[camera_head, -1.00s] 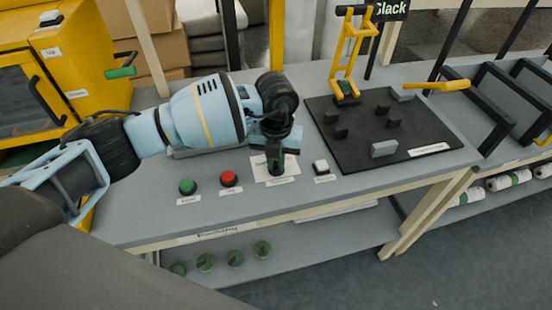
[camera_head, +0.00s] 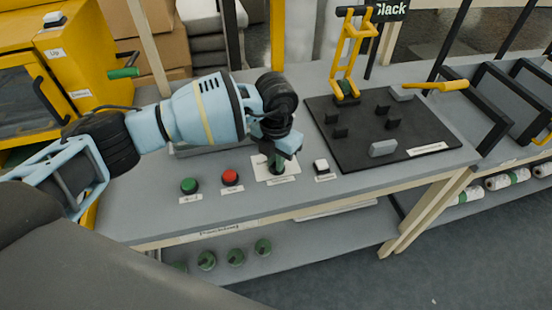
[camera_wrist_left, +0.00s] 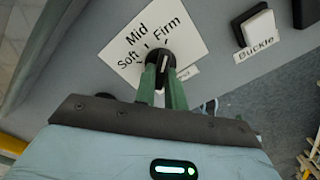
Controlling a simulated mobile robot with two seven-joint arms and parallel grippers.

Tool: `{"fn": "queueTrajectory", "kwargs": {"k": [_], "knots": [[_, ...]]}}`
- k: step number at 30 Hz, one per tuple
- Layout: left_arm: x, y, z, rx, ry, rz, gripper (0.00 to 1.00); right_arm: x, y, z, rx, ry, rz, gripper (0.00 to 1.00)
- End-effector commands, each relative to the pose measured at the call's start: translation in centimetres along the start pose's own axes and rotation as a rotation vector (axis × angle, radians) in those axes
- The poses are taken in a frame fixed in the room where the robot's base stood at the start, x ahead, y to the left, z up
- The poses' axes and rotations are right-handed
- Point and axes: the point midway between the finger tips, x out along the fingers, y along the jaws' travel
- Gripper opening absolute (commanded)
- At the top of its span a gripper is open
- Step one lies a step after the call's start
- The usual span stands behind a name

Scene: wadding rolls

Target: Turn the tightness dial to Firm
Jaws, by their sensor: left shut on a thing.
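The tightness dial (camera_wrist_left: 158,60) is a round black knob on a white card (camera_wrist_left: 122,52) printed Soft, Mid and Firm. In the left wrist view my left gripper (camera_wrist_left: 161,76) has its two green fingers shut on the dial, one on each side. A pale mark shows on the right part of the knob; I cannot tell exactly which label it points to. In the head view the gripper (camera_head: 277,160) points down at the card (camera_head: 262,171) on the bench front and largely hides the dial. My right gripper is not in view.
A green button (camera_head: 189,186) and a red button (camera_head: 230,177) stand left of the card. A white Buckle switch (camera_head: 321,166) is close on its right. A black board (camera_head: 420,135) with blocks and a yellow lever clamp (camera_head: 350,55) lies further right.

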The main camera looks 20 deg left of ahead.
Motion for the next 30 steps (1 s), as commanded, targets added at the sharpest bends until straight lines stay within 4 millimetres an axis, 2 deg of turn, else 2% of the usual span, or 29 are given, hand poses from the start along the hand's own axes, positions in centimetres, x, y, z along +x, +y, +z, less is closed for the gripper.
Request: {"fn": "queueTrajectory", "kwargs": {"k": [8,9,13,23,26,30], "knots": [[-0.1,0.0,0.0,0.003,-0.001,0.001,0.00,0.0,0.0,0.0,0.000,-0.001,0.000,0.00],[-0.1,0.0,0.0,0.003,-0.001,0.001,0.17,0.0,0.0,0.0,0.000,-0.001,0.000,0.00],[0.0,0.0,0.0,0.002,-0.001,0.001,0.34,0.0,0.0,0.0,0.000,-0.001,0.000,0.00],[-0.3,0.0,0.0,0.001,-0.001,0.000,0.34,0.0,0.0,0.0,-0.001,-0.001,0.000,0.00],[-1.3,0.0,0.1,0.001,-0.002,0.001,0.34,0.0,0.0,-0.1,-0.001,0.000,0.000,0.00],[-3.5,0.0,0.1,0.002,-0.004,0.001,0.34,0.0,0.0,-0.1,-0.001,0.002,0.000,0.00]]}}
